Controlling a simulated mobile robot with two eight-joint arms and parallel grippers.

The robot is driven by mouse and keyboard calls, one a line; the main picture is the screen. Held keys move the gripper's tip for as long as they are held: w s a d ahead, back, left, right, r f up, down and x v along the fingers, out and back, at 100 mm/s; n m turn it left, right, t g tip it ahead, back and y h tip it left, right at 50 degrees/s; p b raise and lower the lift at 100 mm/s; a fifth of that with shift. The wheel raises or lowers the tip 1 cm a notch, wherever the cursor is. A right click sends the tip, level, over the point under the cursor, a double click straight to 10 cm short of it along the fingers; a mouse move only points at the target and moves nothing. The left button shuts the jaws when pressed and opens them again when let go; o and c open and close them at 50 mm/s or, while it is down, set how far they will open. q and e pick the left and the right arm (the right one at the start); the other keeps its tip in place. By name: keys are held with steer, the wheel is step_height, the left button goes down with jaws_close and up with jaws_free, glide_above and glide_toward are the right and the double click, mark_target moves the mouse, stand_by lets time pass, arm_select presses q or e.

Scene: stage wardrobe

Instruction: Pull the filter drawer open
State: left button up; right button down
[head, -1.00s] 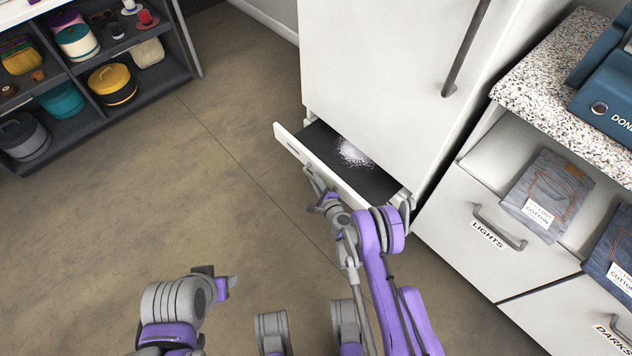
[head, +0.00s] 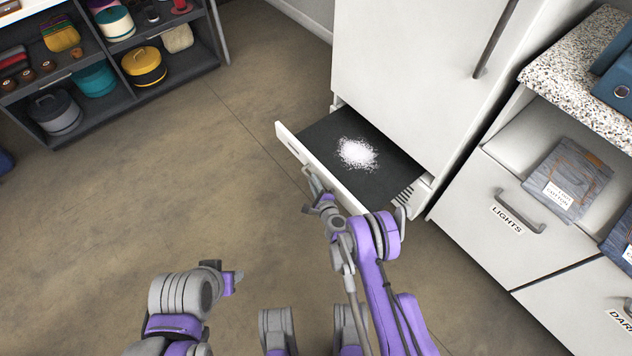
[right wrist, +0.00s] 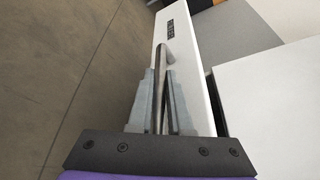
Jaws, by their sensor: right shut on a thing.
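The filter drawer (head: 385,150) stands partly out at the foot of the tall white cabinet (head: 410,70). It has a white front and a dark bottom with a heap of white lint (head: 357,153) on it. My right gripper (head: 313,180) is at the drawer's front, shut on its bar handle. In the right wrist view the metal handle (right wrist: 162,62) runs between the two fingers (right wrist: 160,105), beside the white drawer front (right wrist: 187,60). My left gripper (head: 232,281) is low in the head view, over the floor and away from the drawer; its jaws are too small to judge.
A dark shelf (head: 100,75) with hats and boxes stands at the upper left. White drawers labelled LIGHTS (head: 507,219) and a speckled counter (head: 575,62) are on the right. The floor (head: 130,200) in front of the filter drawer is clear.

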steer(key=shift+a, duration=0.1)
steer(key=c, duration=1.1)
jaws_free()
